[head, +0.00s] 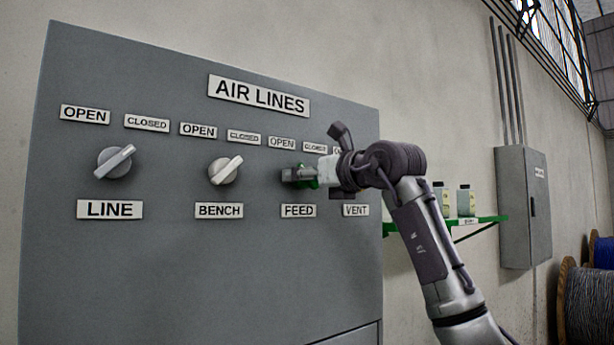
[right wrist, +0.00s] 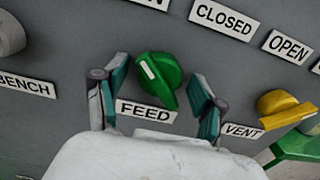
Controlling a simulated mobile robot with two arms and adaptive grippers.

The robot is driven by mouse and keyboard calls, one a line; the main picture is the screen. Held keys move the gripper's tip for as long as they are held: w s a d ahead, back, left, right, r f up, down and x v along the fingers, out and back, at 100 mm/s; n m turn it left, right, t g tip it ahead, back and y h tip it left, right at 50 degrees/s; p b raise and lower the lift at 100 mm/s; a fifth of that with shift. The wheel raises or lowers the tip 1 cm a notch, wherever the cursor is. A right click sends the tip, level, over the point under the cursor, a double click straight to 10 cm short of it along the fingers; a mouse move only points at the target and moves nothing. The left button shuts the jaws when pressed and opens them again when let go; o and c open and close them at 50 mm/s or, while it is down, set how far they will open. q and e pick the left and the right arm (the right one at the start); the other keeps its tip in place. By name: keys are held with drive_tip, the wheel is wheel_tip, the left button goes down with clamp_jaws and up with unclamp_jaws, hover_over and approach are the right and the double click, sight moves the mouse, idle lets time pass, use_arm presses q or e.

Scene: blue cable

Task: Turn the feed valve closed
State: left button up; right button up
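The green feed valve knob (right wrist: 160,82) is on the grey panel above the FEED label (right wrist: 145,110) in the right wrist view. Its white mark is at the upper left, on the side of the partly cut-off OPEN label (right wrist: 152,3); the CLOSED label (right wrist: 222,20) is up and to the right. My right gripper (right wrist: 160,76) is open, one finger on each side of the knob, with gaps visible. In the head view, my right gripper (head: 298,175) is at the feed valve and hides most of it. My left gripper is not in view.
The yellow vent knob (right wrist: 285,108) is close to the right finger. The bench knob (head: 225,170) and line knob (head: 115,162) are to the left on the panel (head: 170,270). A green shelf (head: 480,222) with bottles and a grey wall box (head: 524,207) stand to the right.

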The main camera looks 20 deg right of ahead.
drive_tip(key=c, duration=1.1)
drive_tip(key=m, duration=0.3)
drive_tip(key=shift+m+b, duration=0.3)
drive_tip(key=shift+m, duration=0.1)
drive_tip(key=m+b, duration=0.1)
drive_tip(key=m, duration=0.3)
drive_tip(key=shift+m, duration=0.3)
drive_tip(key=m+b, duration=0.1)
drive_tip(key=m, duration=0.4)
drive_tip(key=shift+b, duration=0.4)
drive_tip(key=shift+r+m+b, duration=0.1)
drive_tip(key=shift+m+b, duration=0.55)
drive_tip(key=shift+m, duration=1.65)
